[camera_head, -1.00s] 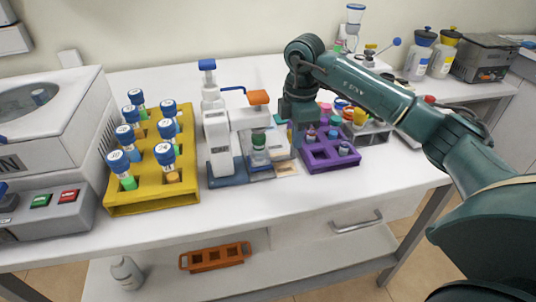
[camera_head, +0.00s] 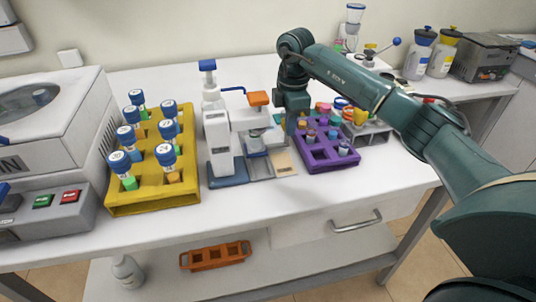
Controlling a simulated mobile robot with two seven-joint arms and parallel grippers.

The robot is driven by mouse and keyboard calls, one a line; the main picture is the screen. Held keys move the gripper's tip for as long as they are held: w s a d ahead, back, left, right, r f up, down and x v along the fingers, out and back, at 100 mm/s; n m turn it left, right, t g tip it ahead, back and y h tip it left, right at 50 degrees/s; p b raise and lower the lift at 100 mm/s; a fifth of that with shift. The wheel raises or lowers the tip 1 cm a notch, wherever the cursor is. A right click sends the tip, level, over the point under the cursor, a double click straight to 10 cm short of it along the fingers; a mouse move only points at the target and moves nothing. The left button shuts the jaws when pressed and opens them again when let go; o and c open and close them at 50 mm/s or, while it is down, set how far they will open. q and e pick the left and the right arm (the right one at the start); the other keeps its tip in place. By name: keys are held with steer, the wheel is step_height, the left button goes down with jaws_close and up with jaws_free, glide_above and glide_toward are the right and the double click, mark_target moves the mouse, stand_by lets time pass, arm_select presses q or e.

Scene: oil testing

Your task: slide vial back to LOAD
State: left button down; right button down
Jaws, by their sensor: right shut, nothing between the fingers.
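The white testing device (camera_head: 218,145) with a blue-capped top and an orange knob (camera_head: 258,98) stands mid-table on a blue base (camera_head: 228,180). A small holder (camera_head: 256,145) sits under its arm; I cannot clearly make out a vial or its cap there. A tan plate (camera_head: 284,162) lies at the device's right front. My right gripper (camera_head: 290,126) points down just right of the device and behind the purple rack, shut and empty. Its fingertips are small and partly hidden. My left gripper is out of view.
A yellow rack (camera_head: 150,204) with several blue-capped vials stands left of the device. A purple rack (camera_head: 325,158) with small vials stands close on the right. A white machine (camera_head: 55,125) fills the left end. The front table strip is clear.

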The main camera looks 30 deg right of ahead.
steer(key=shift+w+d, duration=0.1)
steer(key=shift+w, duration=0.25)
